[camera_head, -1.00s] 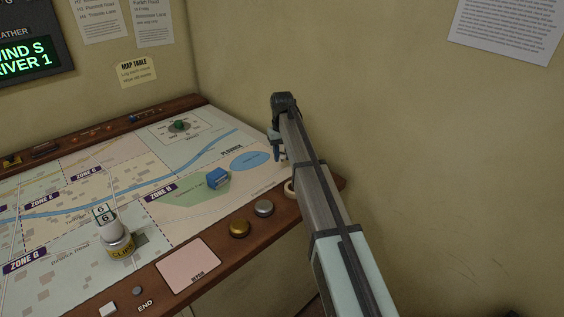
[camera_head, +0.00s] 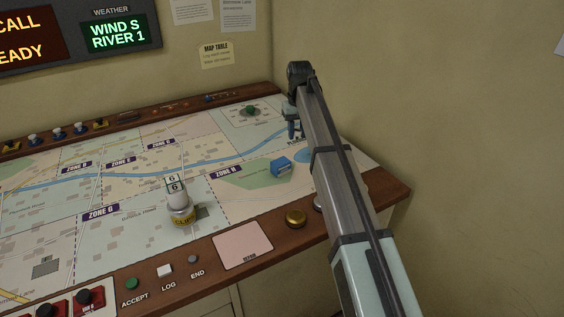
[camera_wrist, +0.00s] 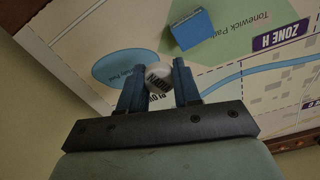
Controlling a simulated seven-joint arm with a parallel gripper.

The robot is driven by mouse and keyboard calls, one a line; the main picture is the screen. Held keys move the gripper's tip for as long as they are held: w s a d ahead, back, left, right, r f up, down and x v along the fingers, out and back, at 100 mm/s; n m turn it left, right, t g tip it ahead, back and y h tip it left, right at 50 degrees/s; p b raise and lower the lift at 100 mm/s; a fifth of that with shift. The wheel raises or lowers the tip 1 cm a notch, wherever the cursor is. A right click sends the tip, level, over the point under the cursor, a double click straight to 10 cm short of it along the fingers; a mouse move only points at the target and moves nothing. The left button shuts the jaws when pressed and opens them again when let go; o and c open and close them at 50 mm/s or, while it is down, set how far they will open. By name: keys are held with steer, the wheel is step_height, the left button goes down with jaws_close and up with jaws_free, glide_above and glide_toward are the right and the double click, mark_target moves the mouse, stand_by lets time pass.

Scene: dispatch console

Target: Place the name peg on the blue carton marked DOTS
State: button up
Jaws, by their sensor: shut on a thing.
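The name peg (camera_wrist: 158,74) is a small whitish piece with dark lettering, seen in the wrist view between my gripper's two blue fingers. My gripper (camera_head: 292,130) is shut on it, above the right end of the map; in the wrist view the fingers (camera_wrist: 158,88) flank the peg. The blue carton (camera_head: 281,167) sits on the green patch of the map near Zone H, below and left of my gripper in the head view. It also shows in the wrist view (camera_wrist: 191,29), apart from the peg. Its marking is too small to read.
A tin marked CLIPS (camera_head: 182,214) with a white number 6 piece (camera_head: 176,187) on top stands near Zone G. A pink card (camera_head: 242,246) and a brass button (camera_head: 296,217) are on the wooden front edge. The map around the carton is clear.

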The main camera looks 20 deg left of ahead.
steer(key=r, duration=0.2)
glide_above(281, 161)
steer(key=shift+f+m, duration=0.85)
steer(key=shift+f, duration=0.8)
steer(key=shift+f+m, duration=0.8)
steer(key=shift+f, duration=0.85)
steer(key=shift+f+m, duration=0.85)
steer(key=shift+f, duration=0.8)
steer(key=shift+f, duration=0.1)
steer(key=o, duration=1)
step_height(281, 161, up, 12)
steer(key=shift+r, duration=0.1)
steer(key=shift+s, duration=0.1)
